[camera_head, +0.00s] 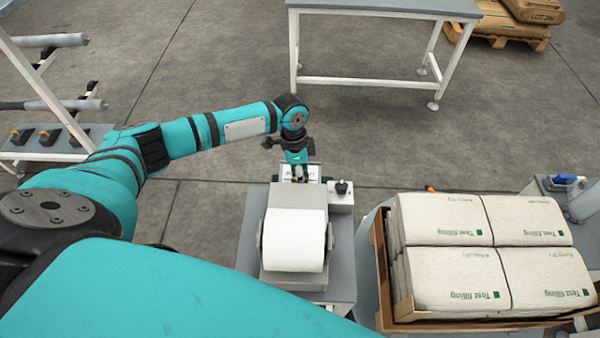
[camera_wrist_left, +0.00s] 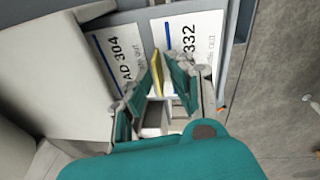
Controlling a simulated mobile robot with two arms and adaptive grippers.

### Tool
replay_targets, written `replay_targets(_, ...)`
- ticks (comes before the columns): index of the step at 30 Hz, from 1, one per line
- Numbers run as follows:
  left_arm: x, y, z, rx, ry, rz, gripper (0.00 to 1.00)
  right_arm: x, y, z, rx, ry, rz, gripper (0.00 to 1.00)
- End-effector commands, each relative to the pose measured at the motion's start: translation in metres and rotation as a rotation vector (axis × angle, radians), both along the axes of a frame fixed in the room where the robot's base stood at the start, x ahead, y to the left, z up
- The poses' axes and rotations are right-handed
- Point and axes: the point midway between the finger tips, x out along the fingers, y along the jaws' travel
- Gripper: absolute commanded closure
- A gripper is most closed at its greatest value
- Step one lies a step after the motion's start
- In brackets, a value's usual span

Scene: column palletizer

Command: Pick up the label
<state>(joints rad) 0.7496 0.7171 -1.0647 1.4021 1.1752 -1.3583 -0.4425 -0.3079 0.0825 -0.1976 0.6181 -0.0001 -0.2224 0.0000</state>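Two white printed labels lie on the grey stand beyond the printer. In the left wrist view, one label (camera_wrist_left: 114,47) reads "AD 304" and the other (camera_wrist_left: 202,35) shows "332"; each has a blue stripe. In the head view, the label area (camera_head: 313,170) is small and partly covered by my gripper. Whether the fingertips touch a label is unclear. My right gripper is out of view.
The label printer (camera_head: 296,196) with a white paper roll (camera_head: 294,240) stands just nearer than the gripper. A black knob (camera_head: 342,187) is beside it. Stacked sacks (camera_head: 445,220) in a brown crate (camera_head: 408,308) are to the right. A table (camera_head: 385,84) stands farther back.

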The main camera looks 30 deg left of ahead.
Motion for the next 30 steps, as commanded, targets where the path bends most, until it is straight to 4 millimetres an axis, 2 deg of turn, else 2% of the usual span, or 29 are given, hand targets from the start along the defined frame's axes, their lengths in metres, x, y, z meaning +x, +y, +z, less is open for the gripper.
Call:
replay_targets(6,0.000,0.000,-0.001,0.001,-0.001,0.000,0.81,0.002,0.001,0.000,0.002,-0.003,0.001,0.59)
replay_targets(11,0.000,0.000,-0.001,0.001,-0.001,0.000,1.00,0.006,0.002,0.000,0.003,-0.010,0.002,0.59)
replay_targets(22,0.001,0.000,0.002,0.000,-0.002,0.000,1.00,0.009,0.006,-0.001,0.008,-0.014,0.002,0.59)
replay_targets(26,0.002,0.000,0.016,-0.002,-0.005,0.001,1.00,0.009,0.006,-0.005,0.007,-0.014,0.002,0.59)
replay_targets(30,0.002,0.001,0.043,-0.001,-0.006,0.000,1.00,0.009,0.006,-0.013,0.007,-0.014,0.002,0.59)
